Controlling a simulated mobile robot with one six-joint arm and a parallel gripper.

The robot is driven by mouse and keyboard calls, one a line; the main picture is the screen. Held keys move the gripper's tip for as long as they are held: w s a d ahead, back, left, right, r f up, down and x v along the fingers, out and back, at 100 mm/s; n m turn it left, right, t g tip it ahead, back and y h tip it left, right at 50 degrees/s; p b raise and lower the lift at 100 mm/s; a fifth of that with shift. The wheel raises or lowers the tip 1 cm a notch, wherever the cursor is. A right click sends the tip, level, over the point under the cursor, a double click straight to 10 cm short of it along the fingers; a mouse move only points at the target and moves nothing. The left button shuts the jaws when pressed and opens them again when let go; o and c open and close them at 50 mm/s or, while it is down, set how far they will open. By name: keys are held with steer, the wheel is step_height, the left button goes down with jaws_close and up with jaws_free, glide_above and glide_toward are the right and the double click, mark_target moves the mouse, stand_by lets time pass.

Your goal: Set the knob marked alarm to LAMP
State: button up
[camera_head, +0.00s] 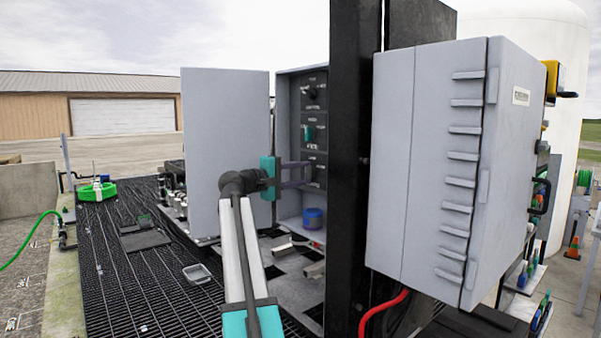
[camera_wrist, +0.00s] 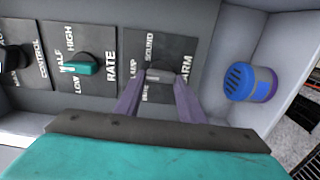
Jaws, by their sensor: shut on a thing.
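The alarm knob (camera_wrist: 157,73) sits on a dark plate (camera_wrist: 180,50) inside the open grey cabinet. The plate reads LAMP, SOUND and a third partly covered word, with the end of ALARM showing. My gripper (camera_wrist: 154,80) has its two purple fingers around the knob, one on each side, shut on it. Only a small grey part of the knob shows, so I cannot tell which word it points to. In the head view, my gripper (camera_head: 306,172) reaches into the cabinet at the lowest of the plates, and the knob is hidden there.
A teal RATE knob (camera_wrist: 84,64) is beside the alarm plate, with a black CONTROL knob (camera_wrist: 12,58) beyond. A blue round fitting (camera_wrist: 248,82) is on the other side. The open cabinet door (camera_head: 225,130) and a black post (camera_head: 350,170) flank my arm.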

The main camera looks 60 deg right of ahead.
steer(key=shift+w+r, duration=0.1)
stand_by(0.3)
steer(key=o, duration=1)
steer(key=shift+o, duration=0.2)
steer(key=shift+a, duration=0.1)
steer(key=b+v, duration=0.3)
steer(key=v, duration=1)
steer(key=shift+a+b, duration=0.25)
steer(key=shift+b, duration=0.1)
steer(key=shift+w, duration=0.15)
